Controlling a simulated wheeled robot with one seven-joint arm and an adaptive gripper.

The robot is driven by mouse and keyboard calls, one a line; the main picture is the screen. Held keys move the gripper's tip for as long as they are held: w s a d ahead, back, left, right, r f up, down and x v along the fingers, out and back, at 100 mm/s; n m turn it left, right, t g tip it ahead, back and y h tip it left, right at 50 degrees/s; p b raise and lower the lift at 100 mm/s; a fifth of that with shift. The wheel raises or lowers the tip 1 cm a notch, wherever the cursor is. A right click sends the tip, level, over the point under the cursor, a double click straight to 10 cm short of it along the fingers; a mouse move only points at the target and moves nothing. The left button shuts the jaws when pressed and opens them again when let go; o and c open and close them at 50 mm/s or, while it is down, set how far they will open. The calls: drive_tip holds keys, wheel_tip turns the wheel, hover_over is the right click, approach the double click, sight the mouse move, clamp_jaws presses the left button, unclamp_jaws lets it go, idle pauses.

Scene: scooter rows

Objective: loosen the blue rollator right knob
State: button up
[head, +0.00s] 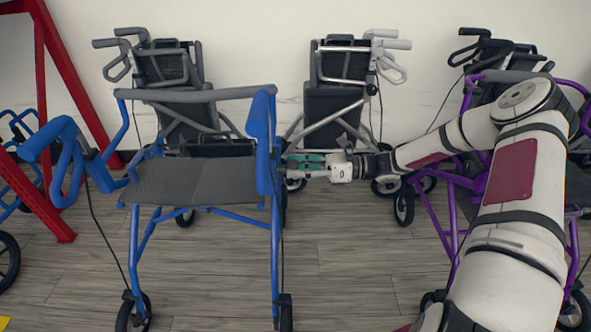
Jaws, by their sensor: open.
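The blue rollator (198,183) stands upright at the centre left, with a dark grey seat and a grey backrest bar. Its right-hand blue upright (263,145) rises beside the seat. I cannot make out the right knob on it; it is too small or hidden. My gripper (290,163) reaches in from the right, pointing left, with teal finger pads. It is open, and no object shows between the fingers. The fingertips are just right of the blue upright; I cannot tell whether they touch it.
A purple rollator (460,190) stands at the right, partly behind my arm. Grey folded wheelchairs or walkers (335,95) (175,75) line the white wall. A red frame (40,110) stands at the left. The wood floor (350,260) in front is clear.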

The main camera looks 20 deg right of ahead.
drive_tip(key=shift+a, duration=0.2)
drive_tip(key=c, duration=1.2)
drive_tip(key=shift+o, duration=0.2)
